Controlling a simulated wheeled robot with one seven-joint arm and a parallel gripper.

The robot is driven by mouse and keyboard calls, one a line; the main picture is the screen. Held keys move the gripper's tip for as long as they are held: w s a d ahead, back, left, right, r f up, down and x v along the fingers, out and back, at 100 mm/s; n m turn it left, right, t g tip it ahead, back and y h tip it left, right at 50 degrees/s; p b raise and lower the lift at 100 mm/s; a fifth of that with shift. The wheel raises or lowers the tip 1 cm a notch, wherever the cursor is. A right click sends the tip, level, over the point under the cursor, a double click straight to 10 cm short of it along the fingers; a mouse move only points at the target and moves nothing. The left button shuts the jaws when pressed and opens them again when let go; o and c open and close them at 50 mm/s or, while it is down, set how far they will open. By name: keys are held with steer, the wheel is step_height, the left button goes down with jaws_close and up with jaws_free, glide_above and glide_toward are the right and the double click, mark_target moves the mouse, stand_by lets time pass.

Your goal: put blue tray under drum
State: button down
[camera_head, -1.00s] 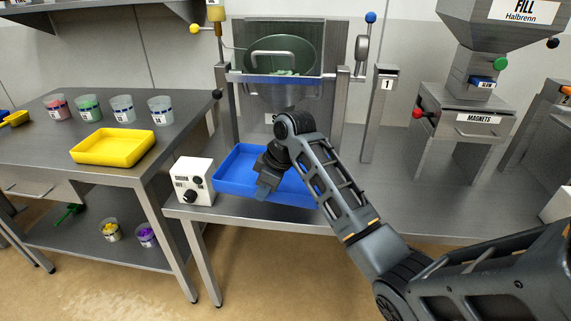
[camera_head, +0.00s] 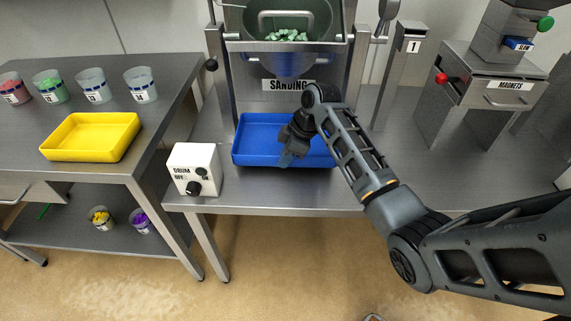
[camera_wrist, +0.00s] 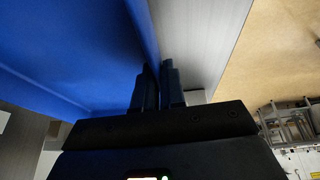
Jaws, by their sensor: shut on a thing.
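The blue tray (camera_head: 258,147) lies on the steel bench below the drum (camera_head: 290,22), behind the bench's front edge. The drum holds pale green pieces and hangs in a steel frame above a "SANDING" label. My gripper (camera_head: 287,160) is at the tray's front side, pointing down. In the wrist view my gripper (camera_wrist: 158,75) is shut on the front wall of the blue tray (camera_wrist: 75,45), with one finger on each side of the wall. My arm hides the right part of the tray.
A white drum switch box (camera_head: 193,170) stands left of the tray. Post "1" (camera_head: 402,65) and the magnets unit (camera_head: 490,90) stand to the right. A yellow tray (camera_head: 92,136) and several cups are on the left table. The bench front (camera_head: 300,192) is bare.

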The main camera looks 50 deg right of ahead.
steer(key=shift+f, duration=1.85)
steer(key=c, duration=1.2)
jaws_free()
steer(key=shift+a, duration=0.1)
steer(key=v, duration=1.2)
steer(key=shift+b, duration=0.35)
